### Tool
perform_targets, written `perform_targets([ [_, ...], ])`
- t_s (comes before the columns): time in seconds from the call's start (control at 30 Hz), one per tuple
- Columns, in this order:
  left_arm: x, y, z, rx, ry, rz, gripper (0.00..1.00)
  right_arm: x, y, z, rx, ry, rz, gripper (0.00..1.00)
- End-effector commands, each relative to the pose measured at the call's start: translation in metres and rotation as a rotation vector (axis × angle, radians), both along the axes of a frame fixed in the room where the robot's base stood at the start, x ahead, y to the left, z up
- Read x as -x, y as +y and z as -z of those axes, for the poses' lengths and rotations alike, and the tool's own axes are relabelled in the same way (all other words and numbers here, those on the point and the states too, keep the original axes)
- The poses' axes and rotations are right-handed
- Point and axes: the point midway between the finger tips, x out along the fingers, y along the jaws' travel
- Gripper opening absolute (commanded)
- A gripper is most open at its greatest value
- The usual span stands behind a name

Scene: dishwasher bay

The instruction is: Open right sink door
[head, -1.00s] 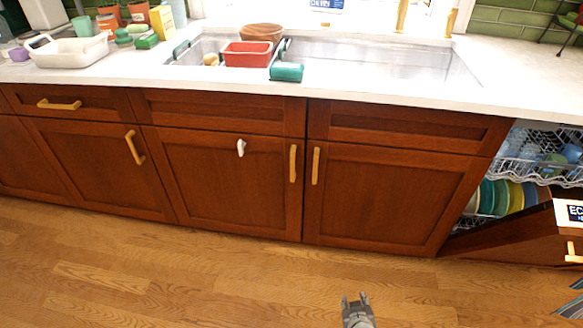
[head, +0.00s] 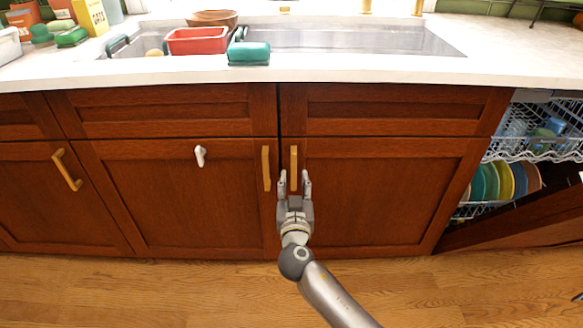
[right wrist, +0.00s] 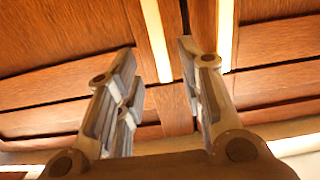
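The right sink door (head: 385,190) is a shut brown wooden panel below the sink. Its yellow vertical handle (head: 294,165) is near its left edge. My right gripper (head: 294,180) is open, its two fingers pointing up at the lower part of that handle in the head view. In the right wrist view the open fingers (right wrist: 163,85) are apart with nothing held between them. Two yellow handles show there, the right one (right wrist: 225,35) above the right finger. I cannot tell whether the gripper touches the handle. My left gripper is not in view.
The left sink door (head: 180,195) is shut, with a yellow handle (head: 266,168) close beside the right door's handle and a white hook (head: 200,156). At right, the dishwasher is open with loaded racks (head: 530,145). The wooden floor (head: 150,290) in front is clear.

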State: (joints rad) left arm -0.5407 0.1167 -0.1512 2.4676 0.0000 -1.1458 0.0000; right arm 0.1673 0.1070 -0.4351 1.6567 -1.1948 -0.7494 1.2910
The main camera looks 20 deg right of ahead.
Motion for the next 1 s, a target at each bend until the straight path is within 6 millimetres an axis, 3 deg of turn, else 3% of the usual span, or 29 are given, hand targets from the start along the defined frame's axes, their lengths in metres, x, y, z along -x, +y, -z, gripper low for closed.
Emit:
perform_targets([
  [0.1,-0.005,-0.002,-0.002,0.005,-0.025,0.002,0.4,-0.024,-0.007,0.0,0.003,-0.001,0.001,0.36],
  [0.33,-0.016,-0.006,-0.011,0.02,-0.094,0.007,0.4,-0.056,-0.016,0.001,0.003,0.002,0.001,0.36],
  [0.77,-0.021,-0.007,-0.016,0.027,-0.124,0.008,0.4,-0.066,-0.019,0.001,0.0,0.002,0.0,0.36],
  [1.0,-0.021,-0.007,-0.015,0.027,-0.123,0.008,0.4,-0.066,-0.019,0.001,0.0,0.002,0.0,0.07],
])
